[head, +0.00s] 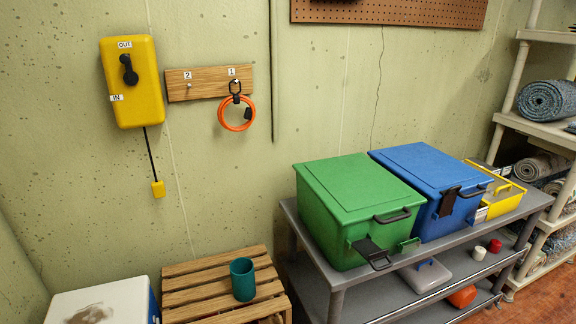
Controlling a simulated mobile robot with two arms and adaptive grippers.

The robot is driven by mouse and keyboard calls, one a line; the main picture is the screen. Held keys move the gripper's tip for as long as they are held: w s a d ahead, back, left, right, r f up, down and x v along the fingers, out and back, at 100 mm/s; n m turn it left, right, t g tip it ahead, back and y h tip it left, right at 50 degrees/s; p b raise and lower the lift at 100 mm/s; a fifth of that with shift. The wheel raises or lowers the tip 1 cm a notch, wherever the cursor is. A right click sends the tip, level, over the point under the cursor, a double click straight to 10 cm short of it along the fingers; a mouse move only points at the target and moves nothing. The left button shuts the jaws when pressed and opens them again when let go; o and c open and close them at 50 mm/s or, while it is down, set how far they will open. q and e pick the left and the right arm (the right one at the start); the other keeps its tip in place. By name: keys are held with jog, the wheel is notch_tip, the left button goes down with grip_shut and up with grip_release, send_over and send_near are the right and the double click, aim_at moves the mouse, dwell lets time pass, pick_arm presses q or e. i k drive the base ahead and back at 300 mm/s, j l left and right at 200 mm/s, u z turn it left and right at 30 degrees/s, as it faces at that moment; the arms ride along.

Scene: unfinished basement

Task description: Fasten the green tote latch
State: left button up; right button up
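The green tote (345,227) stands on the left part of the grey cart's top shelf. Its green lid (358,184) lies over the top, with a dark handle (393,215) at the front edge. The tote's black latch (370,250) is on the front, below the lid's edge. It hangs tilted outward with its wire loop low and apart from the lid. A small green bracket (409,246) shows to the right of the latch. Neither of my grippers is in view.
A blue tote (430,213) stands close on the right, with a black latch (449,201) on its front. A yellow box (505,196) is beyond it. The grey cart (338,285) has a lower shelf.

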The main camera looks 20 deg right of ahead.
aim_at(365, 247)
jog(key=z, duration=1.4)
